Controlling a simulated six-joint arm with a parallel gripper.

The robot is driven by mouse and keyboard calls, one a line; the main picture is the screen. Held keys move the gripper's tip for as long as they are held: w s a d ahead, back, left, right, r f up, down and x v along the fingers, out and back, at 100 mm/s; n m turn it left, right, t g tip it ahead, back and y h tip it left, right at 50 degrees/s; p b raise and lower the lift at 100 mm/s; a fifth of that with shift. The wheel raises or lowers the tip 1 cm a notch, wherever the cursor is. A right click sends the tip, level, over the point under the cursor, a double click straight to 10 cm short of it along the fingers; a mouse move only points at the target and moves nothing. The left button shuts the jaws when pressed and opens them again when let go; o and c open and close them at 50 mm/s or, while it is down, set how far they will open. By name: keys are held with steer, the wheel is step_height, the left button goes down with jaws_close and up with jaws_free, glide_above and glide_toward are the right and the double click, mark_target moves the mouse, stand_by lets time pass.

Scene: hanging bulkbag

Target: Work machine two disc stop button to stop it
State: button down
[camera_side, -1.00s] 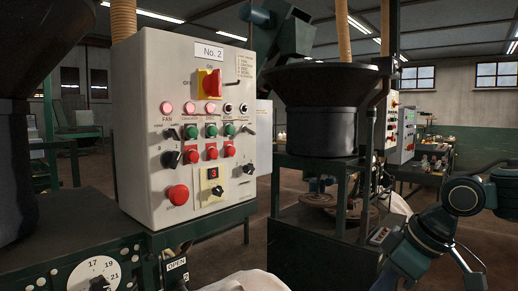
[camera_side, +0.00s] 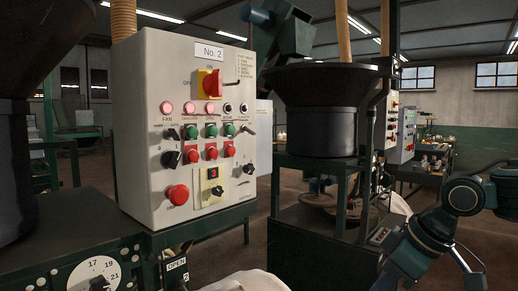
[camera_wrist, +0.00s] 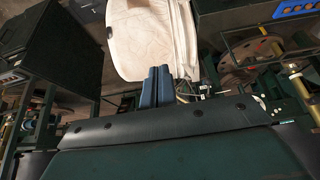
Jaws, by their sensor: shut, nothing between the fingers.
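The white control panel (camera_side: 150,90) marked No. 2 stands left of centre in the side view. A row of red stop buttons sits under green ones. The middle red button (camera_side: 211,153) is below the third lamp (camera_side: 210,107), which looks lit pink. The small labels are hard to read, so I cannot be sure this is the disc column. My gripper (camera_wrist: 158,70) shows in the wrist view with its two blue fingers together and empty. It points toward a pale bulk bag, and no panel is in that view. The side view shows only my arm at the lower right, well away from the panel.
A yellow-and-red main switch (camera_side: 209,83), black knobs and a large red button (camera_side: 178,194) share the panel. A dark hopper (camera_side: 320,105) on a green frame stands right of it. The pale bulk bag (camera_wrist: 140,40) is below the wrist.

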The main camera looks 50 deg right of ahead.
mark_target(214, 154)
steer(key=w+a+r+n+t+y, duration=0.1)
steer(key=w+a+r+n, duration=0.1)
steer(key=w+r, duration=0.8)
steer(key=w+a+r+n+t+y, duration=0.2)
steer(key=w+r+n, duration=0.3)
steer(key=w+r, duration=0.5)
steer(key=w+a, duration=0.1)
steer(key=w, duration=0.2)
steer(key=shift+w+r+n, duration=0.2)
steer(key=shift+w+n, duration=0.1)
steer(key=shift+w, duration=5.25)
steer(key=shift+s, duration=0.85)
